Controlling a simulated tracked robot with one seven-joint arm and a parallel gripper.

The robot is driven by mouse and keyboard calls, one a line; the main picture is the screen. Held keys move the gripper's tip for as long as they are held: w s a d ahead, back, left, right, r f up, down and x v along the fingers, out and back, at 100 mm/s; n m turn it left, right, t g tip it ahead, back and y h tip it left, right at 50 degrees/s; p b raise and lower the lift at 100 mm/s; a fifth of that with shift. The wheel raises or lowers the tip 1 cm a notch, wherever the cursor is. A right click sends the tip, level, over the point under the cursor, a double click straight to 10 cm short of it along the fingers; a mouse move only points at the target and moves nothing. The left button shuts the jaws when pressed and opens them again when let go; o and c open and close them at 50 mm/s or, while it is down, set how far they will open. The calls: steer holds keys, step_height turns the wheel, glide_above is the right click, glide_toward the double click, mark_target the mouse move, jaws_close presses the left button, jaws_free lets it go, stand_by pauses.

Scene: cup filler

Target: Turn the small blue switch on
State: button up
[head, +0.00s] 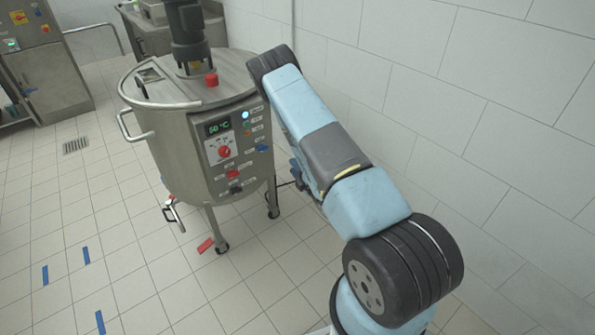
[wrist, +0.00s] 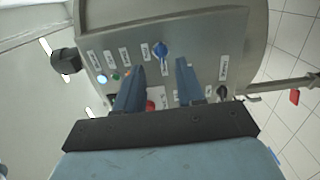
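The small blue switch (wrist: 160,50) is a blue knob on the control panel (wrist: 185,35) of a steel tank. In the head view the blue switch (head: 262,148) shows at the right of the panel, just left of my arm. My gripper (wrist: 160,66) is open, with its two blue fingers apart and nothing between them. In the wrist view the switch appears just beyond the fingertips, between their lines. I cannot tell the exact gap. In the head view my gripper (head: 297,172) is mostly hidden by my arm.
The tank (head: 180,150) stands on castered legs. Its panel has a 60 °C display (head: 217,127), a red dial (head: 224,152), a lit button (head: 246,115) and a black knob (wrist: 221,91). A tiled wall (head: 440,90) is at the right. Open floor lies left.

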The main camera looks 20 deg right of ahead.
steer(key=shift+s+d, duration=0.2)
steer(key=shift+s, duration=0.35)
steer(key=shift+s+d, duration=0.1)
steer(key=v, duration=1.3)
steer(key=shift+s, duration=0.25)
stand_by(0.6)
steer(key=shift+o, duration=0.4)
